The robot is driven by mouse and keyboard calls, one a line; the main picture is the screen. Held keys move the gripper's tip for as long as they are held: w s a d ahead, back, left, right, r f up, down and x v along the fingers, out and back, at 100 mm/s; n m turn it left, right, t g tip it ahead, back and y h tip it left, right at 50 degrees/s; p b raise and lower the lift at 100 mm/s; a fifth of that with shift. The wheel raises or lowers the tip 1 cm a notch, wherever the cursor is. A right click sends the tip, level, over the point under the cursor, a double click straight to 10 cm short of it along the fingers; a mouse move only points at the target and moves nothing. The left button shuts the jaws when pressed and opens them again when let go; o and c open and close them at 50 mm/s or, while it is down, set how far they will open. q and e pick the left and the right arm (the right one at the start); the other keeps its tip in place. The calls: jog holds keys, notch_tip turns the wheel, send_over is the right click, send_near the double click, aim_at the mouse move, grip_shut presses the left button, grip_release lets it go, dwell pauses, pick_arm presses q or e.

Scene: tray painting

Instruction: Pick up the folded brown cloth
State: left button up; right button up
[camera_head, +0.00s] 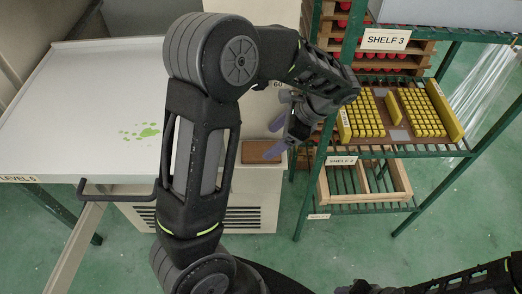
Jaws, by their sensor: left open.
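The folded brown cloth (258,152) lies flat on the light top of a low cabinet, below the middle of the view. My left gripper (277,136) is open, with purple fingers. It hangs at the cloth's upper right, and one fingertip overlaps the cloth's right end in the picture. I cannot tell whether it touches the cloth. Nothing shows between the fingers. My right arm shows only in part at the bottom right, and its gripper is not in view.
A white table (85,100) with green paint marks (141,131) stands at the left. A green rack (430,150) at the right holds yellow blocks (420,112) in a tray and, lower, an open wooden frame (402,181). The cabinet front (250,218) has vents.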

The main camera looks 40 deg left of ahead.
aim_at(261, 150)
pick_arm(q)
jog(key=p+x, duration=0.1)
jog(key=x, duration=0.4)
jog(key=shift+d+f, duration=0.1)
jog(key=shift+f, duration=0.05)
jog(key=shift+c, duration=0.2)
dwell(0.5)
jog(key=c, duration=0.9)
